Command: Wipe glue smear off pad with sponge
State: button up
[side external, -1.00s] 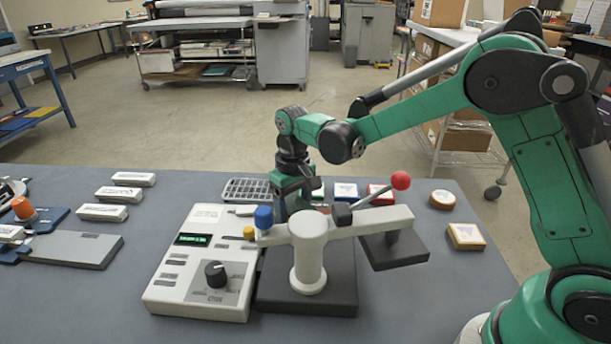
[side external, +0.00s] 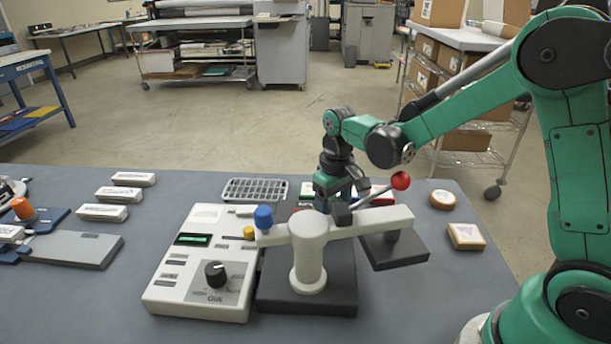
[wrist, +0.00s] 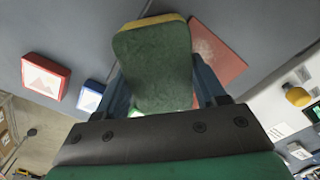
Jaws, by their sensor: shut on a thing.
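My gripper (wrist: 160,85) is shut on a sponge (wrist: 155,65), dark green with a yellow edge, in the wrist view. A flat salmon-red pad (wrist: 226,62) lies beyond the sponge, partly hidden by it. A pale, whitish glue smear (wrist: 204,47) shows on the pad beside the sponge's right edge. Whether the sponge touches the pad cannot be told. In the side external view my gripper (side external: 332,207) is low over the table, behind the press arm, and its fingertips and the sponge are hidden there.
A pale press (side external: 309,260) with a red-ball lever (side external: 401,181) stands in front of my gripper. A control box (side external: 205,265) is left of it. A grid tray (side external: 255,189) lies behind. A red box (wrist: 45,76) and a blue box (wrist: 91,96) are close by.

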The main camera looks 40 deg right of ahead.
jog(key=shift+s+a+f, duration=0.15)
jog(key=shift+s+a, duration=0.25)
jog(key=shift+a, duration=0.1)
jog(key=shift+w+a, duration=2.9)
jog(key=shift+w, duration=0.05)
jog(key=shift+s+d, duration=3)
jog(key=shift+r, duration=3.15)
jog(key=shift+r, duration=1.5)
jog(key=shift+d, duration=0.1)
